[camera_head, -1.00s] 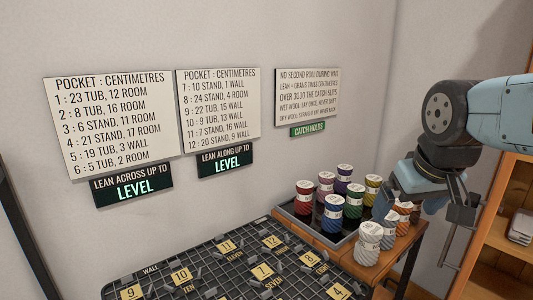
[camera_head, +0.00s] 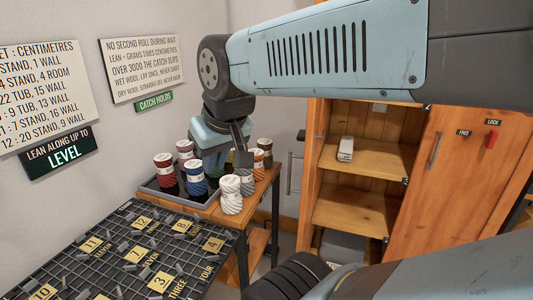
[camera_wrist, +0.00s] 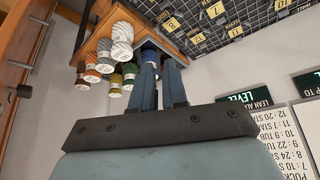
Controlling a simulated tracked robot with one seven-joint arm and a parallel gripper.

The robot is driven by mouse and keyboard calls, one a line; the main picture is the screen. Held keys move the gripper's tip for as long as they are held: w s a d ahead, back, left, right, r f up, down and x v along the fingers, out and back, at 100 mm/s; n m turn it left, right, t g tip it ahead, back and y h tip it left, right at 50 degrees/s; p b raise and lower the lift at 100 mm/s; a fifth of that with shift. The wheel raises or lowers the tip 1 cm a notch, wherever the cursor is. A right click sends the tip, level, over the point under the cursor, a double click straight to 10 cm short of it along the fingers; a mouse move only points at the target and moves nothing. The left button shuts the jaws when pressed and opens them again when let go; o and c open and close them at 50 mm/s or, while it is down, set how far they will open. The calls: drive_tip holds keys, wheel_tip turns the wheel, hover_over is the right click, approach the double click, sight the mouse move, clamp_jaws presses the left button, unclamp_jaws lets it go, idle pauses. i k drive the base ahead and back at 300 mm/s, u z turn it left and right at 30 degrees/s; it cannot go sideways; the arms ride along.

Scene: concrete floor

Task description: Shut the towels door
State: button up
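A wooden cabinet stands on the right in the head view, with its left compartment (camera_head: 352,208) open. A narrow wooden panel (camera_head: 313,170) at that opening's left looks like the swung-open door, seen nearly edge-on with a grey bar handle (camera_head: 290,175) beside it. No towels label is readable. The wrist view shows a wooden panel (camera_wrist: 14,40) and a bar handle (camera_wrist: 40,45) at the left. My gripper (camera_wrist: 160,62) points over the yarn rolls, its fingers slightly apart and nothing visibly held. In the head view, its tips are hidden behind the yarn.
The right cabinet door (camera_head: 455,175) is shut, with FREE and LOCK labels and a red latch (camera_head: 491,140). Several yarn rolls (camera_head: 230,195) stand around a grey tray (camera_head: 175,199) on a wooden table, near a numbered black grid (camera_head: 110,260). A white item (camera_head: 345,148) lies on a shelf.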

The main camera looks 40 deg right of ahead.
sight(315, 108)
drive_tip(key=u, duration=0.2)
drive_tip(key=k, duration=0.85)
drive_tip(key=z, duration=0.45)
drive_tip(key=i, duration=0.5)
